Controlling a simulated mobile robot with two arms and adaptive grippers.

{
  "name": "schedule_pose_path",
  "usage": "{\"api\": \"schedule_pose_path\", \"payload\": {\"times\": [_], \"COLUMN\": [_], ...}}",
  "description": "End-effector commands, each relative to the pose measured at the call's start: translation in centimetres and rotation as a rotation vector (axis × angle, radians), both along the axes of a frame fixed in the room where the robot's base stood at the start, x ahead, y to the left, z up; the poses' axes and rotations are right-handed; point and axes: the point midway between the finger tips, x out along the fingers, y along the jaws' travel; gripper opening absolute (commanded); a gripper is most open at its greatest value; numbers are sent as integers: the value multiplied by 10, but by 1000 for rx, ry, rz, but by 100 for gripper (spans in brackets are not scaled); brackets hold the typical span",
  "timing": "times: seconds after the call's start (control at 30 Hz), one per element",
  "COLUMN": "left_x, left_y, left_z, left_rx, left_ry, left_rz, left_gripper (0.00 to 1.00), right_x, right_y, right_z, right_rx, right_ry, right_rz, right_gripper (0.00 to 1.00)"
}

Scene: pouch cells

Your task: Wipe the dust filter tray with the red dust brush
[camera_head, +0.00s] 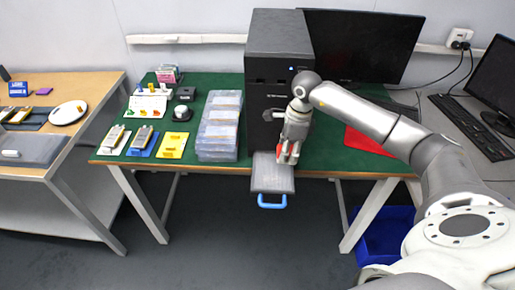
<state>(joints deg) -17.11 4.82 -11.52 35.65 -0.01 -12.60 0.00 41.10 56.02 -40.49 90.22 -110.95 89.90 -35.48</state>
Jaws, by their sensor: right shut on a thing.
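The dust filter tray (272,183) is a flat grey panel with a blue handle (272,202). It sticks out of the black computer tower's base, past the table's front edge. My right gripper (288,154) is over the tray's back part, close to the tower's front. It is shut on a small red thing, which looks like the red dust brush (281,152); the fingers hide most of it. I cannot tell whether the brush touches the tray. My left gripper is not in view.
The black tower (270,75) stands on the green-topped table (222,176). Left of it are stacked clear boxes (219,125) and small coloured trays (142,140). A red mat (365,140) lies to the right, before a monitor (362,45). A blue bin (385,235) is on the floor.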

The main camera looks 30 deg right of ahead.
Motion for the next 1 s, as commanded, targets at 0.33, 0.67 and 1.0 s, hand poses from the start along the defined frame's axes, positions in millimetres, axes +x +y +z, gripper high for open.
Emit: {"api": "schedule_pose_path", "payload": {"times": [0.33, 0.67, 1.0], "left_x": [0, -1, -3], "left_y": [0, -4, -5], "left_z": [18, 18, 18], "left_rx": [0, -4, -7], "left_ry": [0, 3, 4], "left_rz": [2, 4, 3], "left_gripper": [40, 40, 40], "right_x": [-2, -2, -2], "right_y": [-8, -8, -7], "right_z": [31, 32, 32], "right_rx": [-1, 0, 0], "right_ry": [-1, 0, 0], "right_rz": [-7, -8, 4], "right_gripper": [16, 16, 16]}}
